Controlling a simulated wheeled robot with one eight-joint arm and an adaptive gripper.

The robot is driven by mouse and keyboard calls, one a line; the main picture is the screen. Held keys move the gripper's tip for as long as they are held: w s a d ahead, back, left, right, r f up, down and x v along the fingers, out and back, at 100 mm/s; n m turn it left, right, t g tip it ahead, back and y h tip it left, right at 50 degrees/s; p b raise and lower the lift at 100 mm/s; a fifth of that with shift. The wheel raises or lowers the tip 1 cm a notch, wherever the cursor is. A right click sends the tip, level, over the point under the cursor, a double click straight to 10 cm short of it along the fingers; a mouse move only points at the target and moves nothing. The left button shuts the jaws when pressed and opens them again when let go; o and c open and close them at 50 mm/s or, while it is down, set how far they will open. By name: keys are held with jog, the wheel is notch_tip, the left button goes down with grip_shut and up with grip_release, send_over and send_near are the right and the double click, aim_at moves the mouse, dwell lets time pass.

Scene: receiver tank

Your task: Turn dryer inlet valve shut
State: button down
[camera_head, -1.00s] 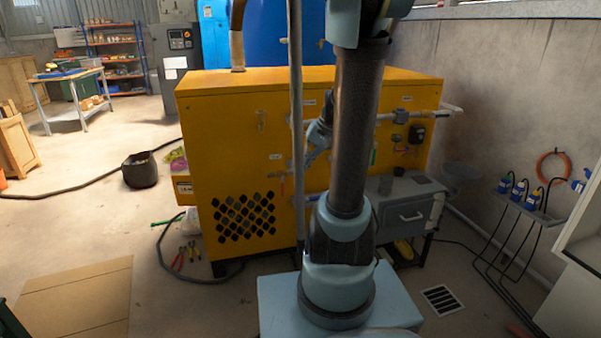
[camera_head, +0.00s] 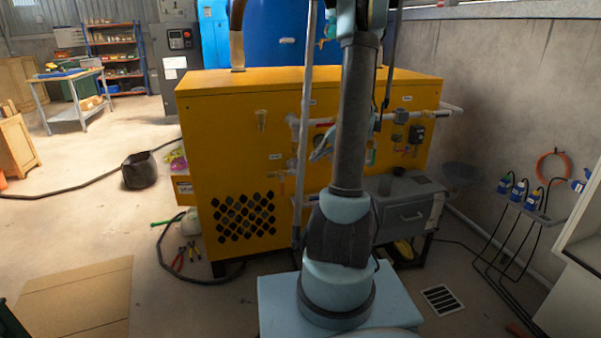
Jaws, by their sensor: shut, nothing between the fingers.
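The dryer is a big yellow cabinet (camera_head: 225,130) with grey pipes and small valves on its front. A red handle (camera_head: 326,125) shows on the upper pipe left of my arm. An orange handle (camera_head: 281,178) hangs at the lower left, and a green one (camera_head: 371,156) shows just right of my arm. The labels are too small to read, so I cannot tell which is the inlet valve. My gripper (camera_head: 320,152) is small and partly hidden behind my upright arm, in front of the pipework. It looks shut and empty; contact with any handle cannot be made out.
A grey box with a drawer (camera_head: 408,214) stands right of my arm. A grey upright pipe (camera_head: 305,110) runs before the cabinet. Pliers (camera_head: 180,258) and a black hose (camera_head: 165,262) lie on the floor at left. A floor drain (camera_head: 442,299) is at right.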

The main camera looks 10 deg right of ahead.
aim_at(299, 163)
jog(key=w+d+f+t+y, duration=0.1)
jog(key=w+d+f+y, duration=0.1)
jog(key=w+d+f, duration=0.4)
jog(key=shift+w+d+f+m+t, duration=0.3)
jog(key=shift+d+f+m, duration=0.1)
jog(key=shift+d+f, duration=0.45)
jog(key=s+a, duration=0.1)
jog(key=a, duration=0.7)
jog(key=shift+a, duration=0.35)
jog(key=shift+a+r, duration=0.1)
jog(key=shift+a, duration=0.05)
dwell(1.1)
jog(key=shift+a, duration=0.25)
jog(key=shift+s+a, duration=0.2)
jog(key=shift+a, duration=1.05)
dwell(1.6)
